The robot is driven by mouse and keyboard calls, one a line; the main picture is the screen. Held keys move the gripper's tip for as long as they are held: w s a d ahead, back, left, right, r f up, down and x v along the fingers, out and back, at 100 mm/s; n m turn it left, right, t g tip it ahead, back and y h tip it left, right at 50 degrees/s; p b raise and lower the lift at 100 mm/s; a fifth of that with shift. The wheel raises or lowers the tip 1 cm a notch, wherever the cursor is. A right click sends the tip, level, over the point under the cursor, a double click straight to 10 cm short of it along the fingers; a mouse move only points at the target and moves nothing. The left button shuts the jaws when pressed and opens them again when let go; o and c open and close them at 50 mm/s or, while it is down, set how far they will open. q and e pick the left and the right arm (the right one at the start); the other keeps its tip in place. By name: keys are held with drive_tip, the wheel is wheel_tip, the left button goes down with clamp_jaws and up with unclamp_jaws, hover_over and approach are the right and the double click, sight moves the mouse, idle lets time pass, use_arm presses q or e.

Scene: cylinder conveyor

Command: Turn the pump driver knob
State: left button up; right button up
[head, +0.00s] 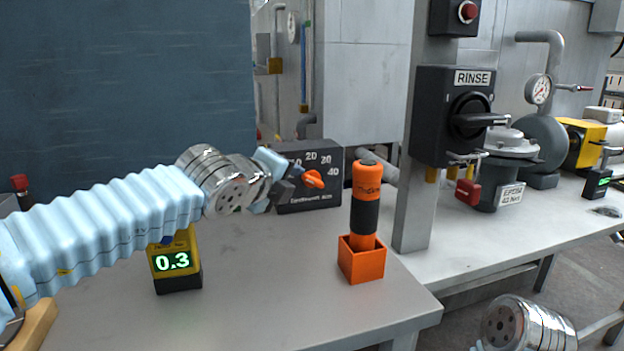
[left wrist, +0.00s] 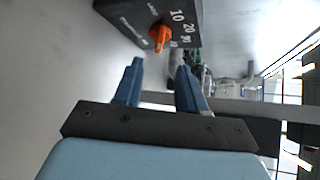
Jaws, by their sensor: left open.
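The orange knob (head: 313,180) sits on the front of a dark box (head: 322,199) with a dial marked 20, 30 and 40, on the grey table. My left gripper (head: 284,185) is just left of the knob, partly in front of the box. In the left wrist view, the knob (left wrist: 159,37) is beyond the two blue fingertips of my left gripper (left wrist: 159,70), roughly between them in line. The fingers are apart with nothing between them, and I see no contact with the knob. My right gripper is outside the frames; only part of my right wrist shows at the bottom right.
An orange and black cylindrical tool (head: 366,205) stands in an orange holder (head: 362,262) right of the box. A yellow and black display (head: 174,262) reading 0.3 is under my left arm. A grey post carries a black RINSE switch (head: 452,117).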

sight(308, 181)
use_arm(q)
drive_tip(key=x, duration=1)
drive_tip(key=shift+w+d+f+p, duration=0.1)
drive_tip(key=shift+w+p, duration=0.15)
drive_tip(key=shift+p, duration=0.05)
clamp_jaws()
